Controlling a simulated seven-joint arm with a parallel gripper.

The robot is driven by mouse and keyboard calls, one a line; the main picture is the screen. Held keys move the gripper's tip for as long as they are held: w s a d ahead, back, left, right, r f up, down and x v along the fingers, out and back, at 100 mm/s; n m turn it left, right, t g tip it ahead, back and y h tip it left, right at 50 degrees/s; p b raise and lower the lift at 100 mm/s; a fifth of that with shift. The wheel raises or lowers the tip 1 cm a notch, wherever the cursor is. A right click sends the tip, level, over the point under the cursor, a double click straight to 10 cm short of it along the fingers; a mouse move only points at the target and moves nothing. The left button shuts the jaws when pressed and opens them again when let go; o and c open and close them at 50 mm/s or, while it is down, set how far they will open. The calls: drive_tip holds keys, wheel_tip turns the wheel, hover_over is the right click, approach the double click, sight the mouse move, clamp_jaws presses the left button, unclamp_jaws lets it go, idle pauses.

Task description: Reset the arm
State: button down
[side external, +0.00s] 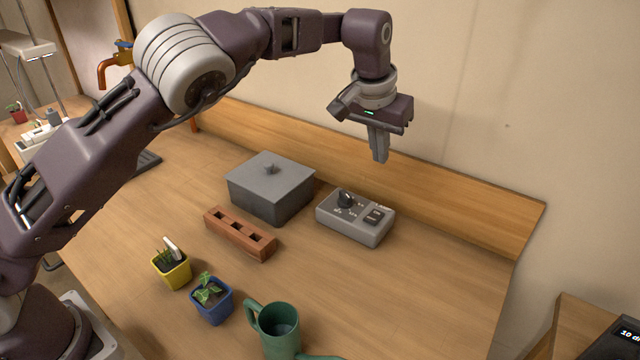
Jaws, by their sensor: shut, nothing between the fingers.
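My gripper (379,157) hangs in the air at the upper middle of the side external view, pointing down. Its two fingers are together and nothing is between them. It appears above the back of the wooden table (430,290), over the area of a grey control box (355,218) with a black knob and a dark switch. It touches nothing that I can see. My arm reaches in from the left, arching over the table.
A grey lidded box (270,187) and a brick with holes (240,233) stand mid-table. A yellow pot (172,270), a blue pot (211,302) and a green watering can (279,330) are at the front. A wooden backboard (450,213) lines the rear. The table's right side is clear.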

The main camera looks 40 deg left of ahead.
drive_tip(key=s+a+r+n+h, duration=0.2)
drive_tip(key=s+a+r, duration=0.95)
drive_tip(key=s, duration=0.25)
drive_tip(key=s+a+r, duration=0.2)
drive_tip(key=s, duration=1.1)
drive_tip(key=s+f+m+t+y, duration=0.1)
drive_tip(key=s+f, duration=0.2)
drive_tip(key=s, duration=0.4)
drive_tip(key=s+a+f+m+y, duration=0.1)
drive_tip(key=s+f, duration=0.2)
drive_tip(key=s, duration=0.4)
drive_tip(key=shift+s+a+f+t, duration=0.15)
drive_tip(key=shift+s+f+t, duration=0.1)
drive_tip(key=shift+s+t, duration=0.15)
